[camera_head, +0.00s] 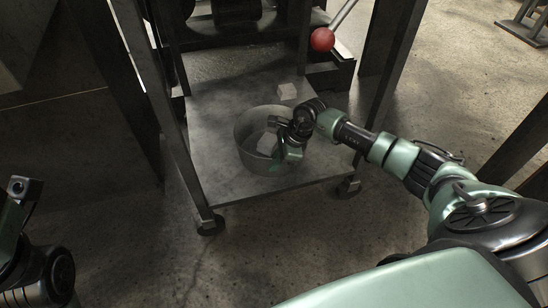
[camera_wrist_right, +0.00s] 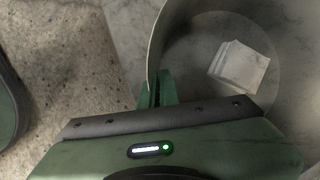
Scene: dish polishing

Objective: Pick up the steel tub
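The steel tub (camera_head: 246,128) is a round grey basin standing upright on the low shelf of a cart. A pale folded cloth or block (camera_head: 267,143) lies inside it and also shows in the right wrist view (camera_wrist_right: 240,66). My right gripper (camera_head: 285,160) is at the tub's right side. In the right wrist view its two fingers (camera_wrist_right: 157,90) are close together, with the tub's thin wall (camera_wrist_right: 156,52) between them. Part of my left arm shows at the lower left, with what seems to be its gripper (camera_head: 22,190); its fingers are not clear.
The cart shelf (camera_head: 205,165) has dark upright legs and wheels around the tub. A small pale block (camera_head: 288,91) lies behind the tub on the shelf. A lever with a red ball knob (camera_head: 322,39) juts out above. Concrete floor is open in front.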

